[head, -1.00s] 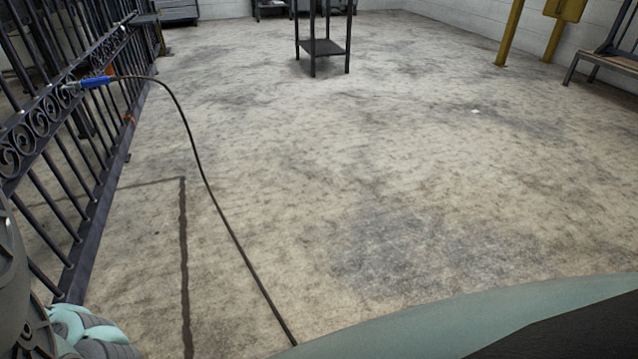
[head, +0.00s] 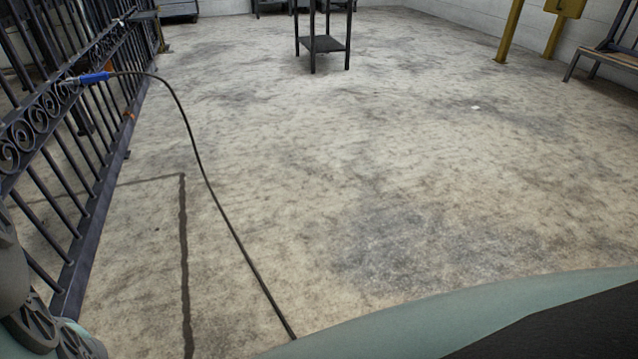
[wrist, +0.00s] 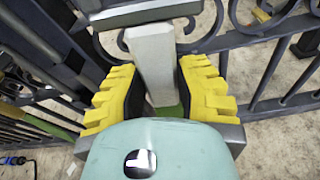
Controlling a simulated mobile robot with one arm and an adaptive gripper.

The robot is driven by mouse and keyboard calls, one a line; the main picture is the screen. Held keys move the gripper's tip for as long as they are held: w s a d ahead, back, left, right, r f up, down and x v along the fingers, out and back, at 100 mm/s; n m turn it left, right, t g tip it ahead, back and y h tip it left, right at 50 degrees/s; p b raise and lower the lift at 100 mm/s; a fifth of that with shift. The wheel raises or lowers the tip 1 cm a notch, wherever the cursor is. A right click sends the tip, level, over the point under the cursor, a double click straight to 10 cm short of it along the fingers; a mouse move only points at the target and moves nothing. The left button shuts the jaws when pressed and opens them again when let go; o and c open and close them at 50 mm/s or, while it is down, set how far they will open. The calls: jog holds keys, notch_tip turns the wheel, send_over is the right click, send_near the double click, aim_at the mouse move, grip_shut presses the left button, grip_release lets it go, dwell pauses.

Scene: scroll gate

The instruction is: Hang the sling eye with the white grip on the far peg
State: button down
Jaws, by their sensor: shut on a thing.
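In the wrist view my gripper (wrist: 158,88) has its yellow ribbed fingers closed on both sides of a pale grey-white block, the white grip (wrist: 151,50). A small bit of green (wrist: 171,109) shows below the grip between the fingers. The grip's upper end meets a grey bar (wrist: 135,15) in front of the gate's scrollwork. I cannot make out whether they touch, nor the sling eye's opening. The far peg cannot be told apart for sure in either view. My gripper is not visible in the head view.
The dark scroll gate (head: 75,130) runs along the left. A blue handle (head: 94,78) with a black cable (head: 205,180) is at its scroll band; the cable arcs down to the floor near my base. A dark stand (head: 322,45) is farther back.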

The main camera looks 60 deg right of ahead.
jog(key=x, duration=0.4)
jog(key=shift+w+a+f, duration=0.1)
jog(key=shift+w+a, duration=0.15)
jog(key=shift+w, duration=0.05)
dwell(0.5)
jog(key=shift+f, duration=0.1)
dwell(0.5)
jog(key=shift+c, duration=1.5)
grip_release()
notch_tip(320, 180, down, 12)
jog(key=b, duration=0.7)
jog(key=shift+r, duration=0.2)
